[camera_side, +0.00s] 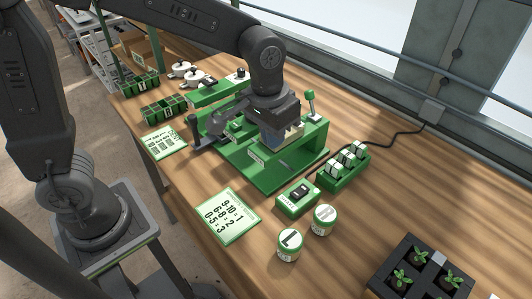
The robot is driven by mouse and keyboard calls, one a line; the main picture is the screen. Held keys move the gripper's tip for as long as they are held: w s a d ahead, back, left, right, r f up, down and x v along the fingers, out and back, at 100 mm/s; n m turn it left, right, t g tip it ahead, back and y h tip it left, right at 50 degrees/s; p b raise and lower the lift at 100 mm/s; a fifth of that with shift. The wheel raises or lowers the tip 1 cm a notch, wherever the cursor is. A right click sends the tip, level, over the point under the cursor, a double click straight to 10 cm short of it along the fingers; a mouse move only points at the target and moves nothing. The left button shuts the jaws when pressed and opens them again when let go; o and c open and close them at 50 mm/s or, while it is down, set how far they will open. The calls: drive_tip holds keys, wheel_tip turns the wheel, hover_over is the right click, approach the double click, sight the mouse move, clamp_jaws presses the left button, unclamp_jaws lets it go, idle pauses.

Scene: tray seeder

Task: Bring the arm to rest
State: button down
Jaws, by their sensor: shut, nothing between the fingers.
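My gripper (216,115) is over the green tray seeder (285,178), in the middle of the table. My dark arm reaches in from the upper left, and its wrist hides part of the seeder. The fingers look shut and empty, near a dark upright handle (194,126) at the seeder's left side. I cannot tell whether they touch it.
A green switch box (297,199), two lidded jars marked L (289,245) and R (324,220), and a switch row (344,167) stand in front and right. A number card (228,216) lies left; a black seedling tray (385,276) sits lower right.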

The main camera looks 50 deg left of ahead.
drive_tip(key=s+a+r+t, duration=0.2)
drive_tip(key=s+a+r, duration=0.1)
drive_tip(key=s+a, duration=0.2)
drive_tip(key=s+a+r+t, duration=0.2)
drive_tip(key=s+a, duration=0.3)
drive_tip(key=s, duration=0.3)
drive_tip(key=shift+s+a+r, duration=0.4)
drive_tip(key=shift+r, duration=0.45)
drive_tip(key=w+d+f+g, duration=0.25)
drive_tip(key=w+d, duration=0.35)
drive_tip(key=w, duration=0.3)
drive_tip(key=shift+w+d+f+g, duration=0.5)
drive_tip(key=shift+w+d+f, duration=0.85)
drive_tip(key=shift+f, duration=1.15)
drive_tip(key=shift+w+d+f+g, duration=0.45)
drive_tip(key=shift+w+d+f, duration=0.35)
drive_tip(key=shift+d+f, duration=1.45)
drive_tip(key=shift+w+d+f+g, duration=0.5)
drive_tip(key=shift+w+d+f, duration=0.65)
drive_tip(key=shift+f, duration=1.65)
